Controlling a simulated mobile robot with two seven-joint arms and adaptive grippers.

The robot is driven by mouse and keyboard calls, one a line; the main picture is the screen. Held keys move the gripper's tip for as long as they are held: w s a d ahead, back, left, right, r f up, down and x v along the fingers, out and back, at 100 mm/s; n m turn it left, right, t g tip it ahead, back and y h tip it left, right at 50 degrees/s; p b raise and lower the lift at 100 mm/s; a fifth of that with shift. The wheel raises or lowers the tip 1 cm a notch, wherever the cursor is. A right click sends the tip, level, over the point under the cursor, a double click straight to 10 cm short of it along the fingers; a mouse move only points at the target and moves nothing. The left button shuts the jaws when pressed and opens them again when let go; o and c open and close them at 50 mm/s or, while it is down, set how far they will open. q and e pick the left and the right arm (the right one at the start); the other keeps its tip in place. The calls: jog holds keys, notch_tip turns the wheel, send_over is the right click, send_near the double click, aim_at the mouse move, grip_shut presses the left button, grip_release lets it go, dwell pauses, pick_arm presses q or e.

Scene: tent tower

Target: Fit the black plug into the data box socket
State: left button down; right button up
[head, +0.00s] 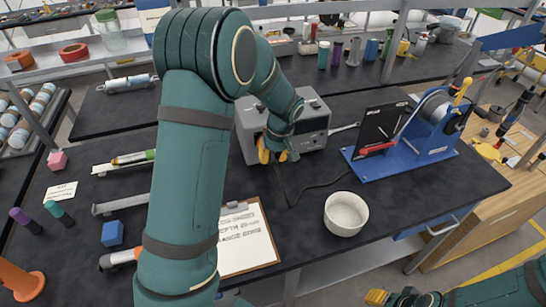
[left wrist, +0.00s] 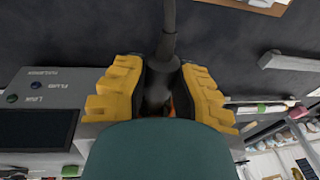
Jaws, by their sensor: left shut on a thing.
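The grey data box (head: 313,112) stands on the dark bench in the middle of the head view. My left gripper (head: 274,155) is at the box's front left side, its yellow fingers low near the bench. In the left wrist view its fingers (left wrist: 160,92) are shut around the black plug (left wrist: 160,72), whose cable (left wrist: 170,25) runs up out of the picture. The box's labelled panel (left wrist: 45,85) shows left of the fingers there. The plug's tip and the socket are hidden, so I cannot tell whether they touch. My right gripper (head: 376,297) is at the bottom edge of the head view; its opening is unclear.
A white bowl (head: 346,213) stands at the bench's front edge. A clipboard (head: 247,237) lies partly behind my left arm. A blue stand with a reel (head: 400,145) is right of the box. The cable (head: 300,193) lies across otherwise bare bench.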

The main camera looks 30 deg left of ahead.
pick_arm(q)
jog(key=shift+w+a, duration=0.6)
jog(key=shift+a, duration=0.15)
jog(key=c, duration=0.8)
grip_release()
jog(key=shift+c, duration=0.2)
notch_tip(320, 180, up, 12)
jog(key=d, duration=0.2)
jog(key=shift+d, duration=0.15)
jog(key=shift+f, duration=0.1)
